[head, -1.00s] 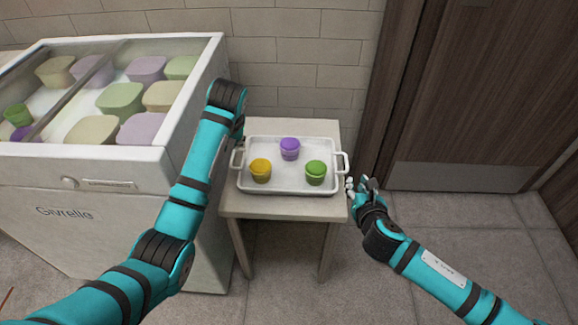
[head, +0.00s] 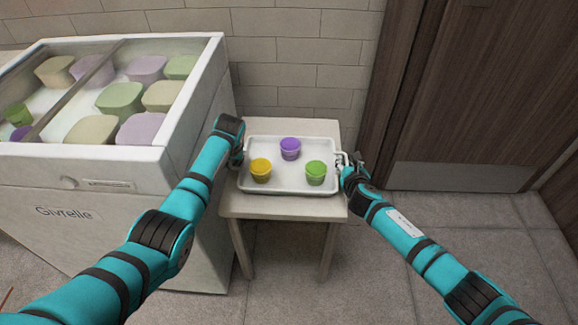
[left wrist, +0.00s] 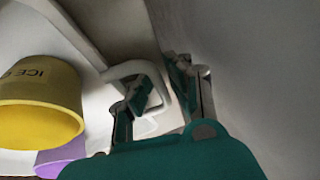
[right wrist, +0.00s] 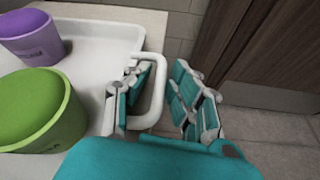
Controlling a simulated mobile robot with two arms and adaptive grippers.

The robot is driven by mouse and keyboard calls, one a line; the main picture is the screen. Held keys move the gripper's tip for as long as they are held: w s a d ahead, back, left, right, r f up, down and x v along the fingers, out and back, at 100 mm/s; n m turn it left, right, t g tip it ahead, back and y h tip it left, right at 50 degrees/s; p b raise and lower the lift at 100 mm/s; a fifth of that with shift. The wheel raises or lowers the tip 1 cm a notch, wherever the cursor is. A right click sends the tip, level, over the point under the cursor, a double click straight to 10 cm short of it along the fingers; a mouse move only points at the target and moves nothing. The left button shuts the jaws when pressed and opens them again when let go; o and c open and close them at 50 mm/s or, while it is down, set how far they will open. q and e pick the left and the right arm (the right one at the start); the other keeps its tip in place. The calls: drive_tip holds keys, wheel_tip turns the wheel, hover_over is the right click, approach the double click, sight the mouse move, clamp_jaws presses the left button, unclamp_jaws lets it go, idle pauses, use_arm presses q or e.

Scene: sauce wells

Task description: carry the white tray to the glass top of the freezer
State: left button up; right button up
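The white tray (head: 290,188) lies level on a small side table, with a handle at each end. It holds a yellow cup (head: 260,170), a purple cup (head: 290,149) and a green cup (head: 316,173). My left gripper (left wrist: 158,95) is open, its fingers on either side of the tray's left handle (left wrist: 150,70); in the head view my wrist mostly hides it. My right gripper (right wrist: 163,95) is open, its fingers on either side of the right handle (right wrist: 157,90). The freezer's glass top (head: 70,110) is at the left.
The white freezer (head: 100,230) stands left of the table (head: 285,212), its top higher than the tray. Pastel tubs (head: 120,97) show through the glass. A brick wall (head: 300,80) is behind, and a dark wooden door (head: 490,90) is at the right.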

use_arm(q)
drive_tip(key=shift+c, duration=0.2)
use_arm(e)
drive_tip(key=shift+c, duration=0.3)
use_arm(q)
clamp_jaws()
use_arm(e)
clamp_jaws()
use_arm(q)
drive_tip(key=shift+r, duration=0.15)
use_arm(e)
drive_tip(key=shift+r, duration=0.1)
